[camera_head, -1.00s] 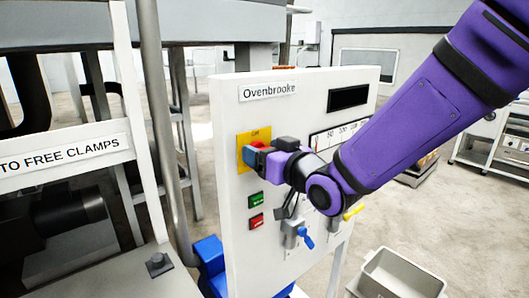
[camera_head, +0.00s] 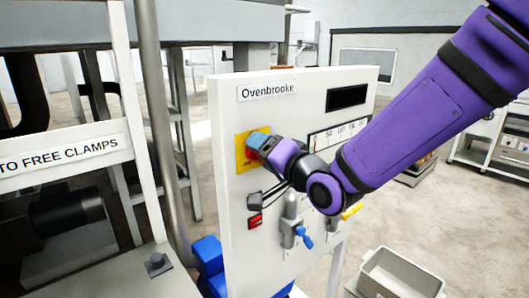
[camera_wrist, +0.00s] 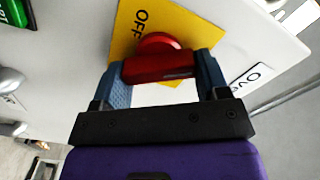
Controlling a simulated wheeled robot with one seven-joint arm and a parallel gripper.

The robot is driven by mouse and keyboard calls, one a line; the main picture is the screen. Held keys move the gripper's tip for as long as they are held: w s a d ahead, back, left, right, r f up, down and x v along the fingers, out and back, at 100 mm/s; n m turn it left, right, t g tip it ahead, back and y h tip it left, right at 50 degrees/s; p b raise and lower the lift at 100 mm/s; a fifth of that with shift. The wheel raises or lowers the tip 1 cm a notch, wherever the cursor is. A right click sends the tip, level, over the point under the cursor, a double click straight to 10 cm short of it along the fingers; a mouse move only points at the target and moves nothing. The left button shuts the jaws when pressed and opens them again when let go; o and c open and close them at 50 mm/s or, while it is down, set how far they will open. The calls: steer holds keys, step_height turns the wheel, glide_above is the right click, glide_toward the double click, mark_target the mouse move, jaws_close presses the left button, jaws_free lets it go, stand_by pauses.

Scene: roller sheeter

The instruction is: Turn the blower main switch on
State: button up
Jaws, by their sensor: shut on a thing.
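The blower main switch is a red rotary handle on a yellow plate (camera_head: 242,150) on the white Ovenbrooke panel (camera_head: 230,215). In the wrist view the red switch handle (camera_wrist: 158,67) lies between the two blue-grey fingers of my gripper (camera_wrist: 165,80), with a finger against each end. The yellow plate (camera_wrist: 127,32) behind it bears the word OFF. In the head view my gripper (camera_head: 259,146) is at the switch and hides most of it. The handle's exact setting cannot be read.
Lever handles, one blue (camera_head: 306,240) and one yellow (camera_head: 352,211), stick out lower on the panel. A grey bin (camera_head: 400,275) stands on the floor at the right.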

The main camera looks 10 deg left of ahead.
steer(key=m, duration=0.3)
steer(key=shift+w+d+f+m, duration=0.1)
steer(key=shift+f+m, duration=0.05)
steer(key=shift+m, duration=0.15)
steer(key=shift+f+m, duration=0.1)
steer(key=shift+m, duration=1.6)
steer(key=o, duration=0.9)
steer(key=shift+o, duration=0.2)
steer(key=v, duration=1)
steer(key=shift+s+d, duration=0.3)
